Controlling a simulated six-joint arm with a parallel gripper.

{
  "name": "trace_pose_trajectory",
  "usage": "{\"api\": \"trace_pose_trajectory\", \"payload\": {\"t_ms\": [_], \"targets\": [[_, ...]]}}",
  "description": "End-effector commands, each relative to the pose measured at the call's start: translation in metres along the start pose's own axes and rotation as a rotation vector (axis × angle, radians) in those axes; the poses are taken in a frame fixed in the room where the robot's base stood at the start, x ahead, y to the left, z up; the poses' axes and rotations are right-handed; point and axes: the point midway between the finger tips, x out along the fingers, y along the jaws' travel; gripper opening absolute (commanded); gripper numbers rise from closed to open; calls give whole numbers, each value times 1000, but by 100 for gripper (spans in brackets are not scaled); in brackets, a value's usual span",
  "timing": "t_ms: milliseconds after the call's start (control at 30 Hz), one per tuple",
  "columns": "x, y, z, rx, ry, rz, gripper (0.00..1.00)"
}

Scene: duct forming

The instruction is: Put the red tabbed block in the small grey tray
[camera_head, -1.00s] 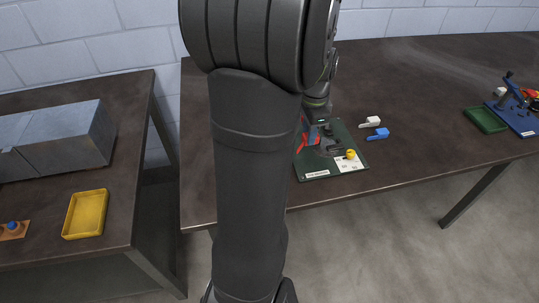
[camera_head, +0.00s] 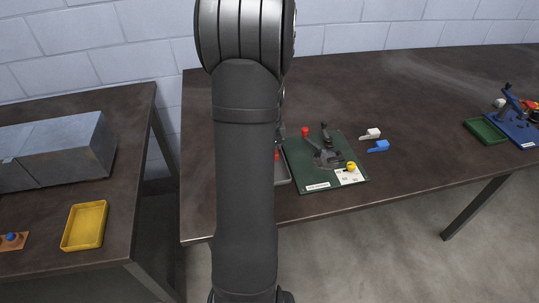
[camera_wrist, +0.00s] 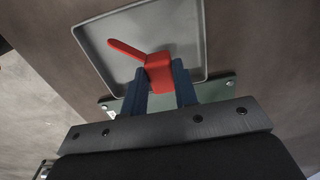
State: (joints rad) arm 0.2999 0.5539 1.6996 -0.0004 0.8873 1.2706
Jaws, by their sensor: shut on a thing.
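The red tabbed block (camera_wrist: 158,72) is in the wrist view, with its thin tab pointing to the upper left. My gripper (camera_wrist: 160,88) is shut on it, one blue-grey finger on each side. The block is over the small grey tray (camera_wrist: 187,22), within its rim as seen from the wrist. I cannot tell whether the block touches the tray floor. In the head view the grey tray (camera_head: 287,177) shows only its right edge beside my arm, and a bit of the red block (camera_head: 277,155) shows there. My arm hides the rest.
A green board (camera_head: 318,181) with a dark clamp (camera_head: 325,155), red knob and yellow knob lies just right of the tray. White (camera_head: 371,133) and blue (camera_head: 379,146) tabbed blocks lie beyond it. A yellow tray (camera_head: 84,226) is on the left table.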

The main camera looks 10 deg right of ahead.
Motion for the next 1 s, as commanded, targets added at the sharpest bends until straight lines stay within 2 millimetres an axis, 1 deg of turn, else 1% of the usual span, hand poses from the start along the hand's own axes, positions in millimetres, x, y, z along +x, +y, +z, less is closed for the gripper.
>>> {"api": "trace_pose_trajectory", "payload": {"t_ms": [33,133,500,533,600,633,867,1000], "targets": [[10,1,0,0,-1,4,0],[21,1,0,0,-1,2,0],[25,1,0,0,-1,2,0],[25,1,0,0,0,1,32],[25,1,0,0,0,1,46],[25,1,0,0,0,1,48],[24,0,0,0,0,1,48],[17,0,-1,0,1,-2,48]]}}
